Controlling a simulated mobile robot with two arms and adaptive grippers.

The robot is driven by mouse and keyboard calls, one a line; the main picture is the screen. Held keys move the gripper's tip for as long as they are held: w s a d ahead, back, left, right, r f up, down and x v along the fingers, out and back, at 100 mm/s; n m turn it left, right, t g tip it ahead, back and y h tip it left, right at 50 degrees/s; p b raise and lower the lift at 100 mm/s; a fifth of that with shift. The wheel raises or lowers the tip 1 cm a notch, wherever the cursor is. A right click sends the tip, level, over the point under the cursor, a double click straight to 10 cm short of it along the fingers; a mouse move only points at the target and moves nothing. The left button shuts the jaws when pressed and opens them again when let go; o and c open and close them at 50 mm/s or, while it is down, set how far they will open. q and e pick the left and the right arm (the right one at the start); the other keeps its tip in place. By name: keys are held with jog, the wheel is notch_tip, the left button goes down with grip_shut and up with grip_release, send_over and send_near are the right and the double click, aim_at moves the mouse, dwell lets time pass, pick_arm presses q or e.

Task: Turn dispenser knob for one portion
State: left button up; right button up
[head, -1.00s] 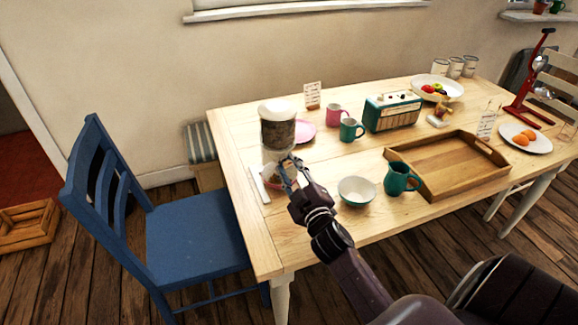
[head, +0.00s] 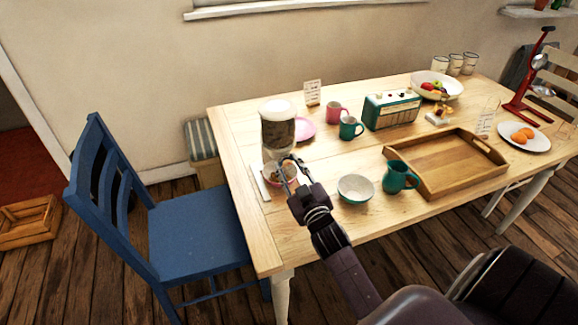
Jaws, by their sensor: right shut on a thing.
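The cereal dispenser (head: 278,128) stands at the left end of the table. It has a white lid and a clear body with brown contents. A pinkish bowl (head: 289,183) sits under its outlet and shows brown pieces inside. My right gripper (head: 291,164) is at the front of the dispenser's lower part, shut on what appears to be the knob. The fingers hide the knob and part of the bowl. My left gripper is not in view.
A white-and-green bowl (head: 356,189) and a teal jug (head: 398,177) stand right of my right arm. Beyond are a wooden tray (head: 431,184), teal mug (head: 350,128), pink mug (head: 336,112) and radio (head: 391,110). A blue chair (head: 197,240) stands at the left.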

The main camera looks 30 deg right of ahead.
jog(key=o, duration=1.2)
jog(key=shift+c, duration=0.2)
jog(key=v, duration=1.2)
jog(key=shift+f, duration=0.1)
dwell(0.7)
